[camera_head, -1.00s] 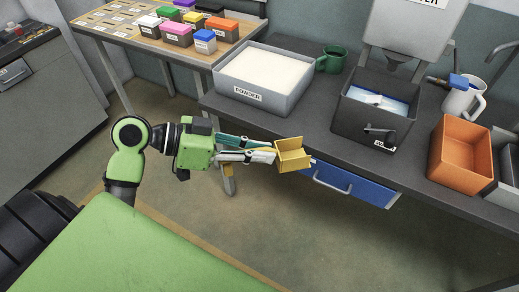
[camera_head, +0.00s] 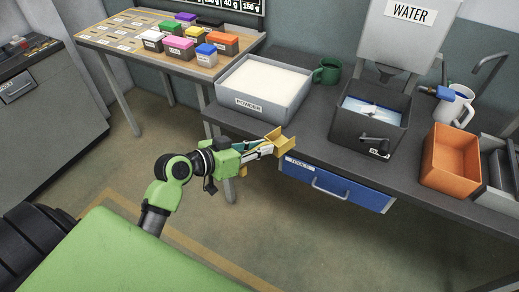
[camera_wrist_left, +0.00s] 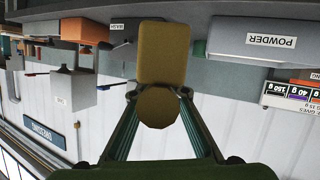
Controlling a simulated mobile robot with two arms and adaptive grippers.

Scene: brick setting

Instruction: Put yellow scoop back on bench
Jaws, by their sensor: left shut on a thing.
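The yellow scoop (camera_head: 280,141) is held out at the front edge of the dark bench (camera_head: 315,149) in the head view, just above the blue drawer's left end. My left gripper (camera_head: 262,149) is shut on it. In the left wrist view the scoop (camera_wrist_left: 163,55) shows between the two fingers, with a round yellow end (camera_wrist_left: 158,107) toward me. I cannot tell whether the scoop touches the bench. My right gripper is in neither view.
On the bench stand a grey POWDER bin (camera_head: 250,101), a green mug (camera_head: 327,72), a dark wash bin (camera_head: 358,131), an orange bin (camera_head: 436,175) and a white jug (camera_head: 456,108). Bare bench lies between the POWDER bin and wash bin. A blue drawer (camera_head: 350,191) hangs below.

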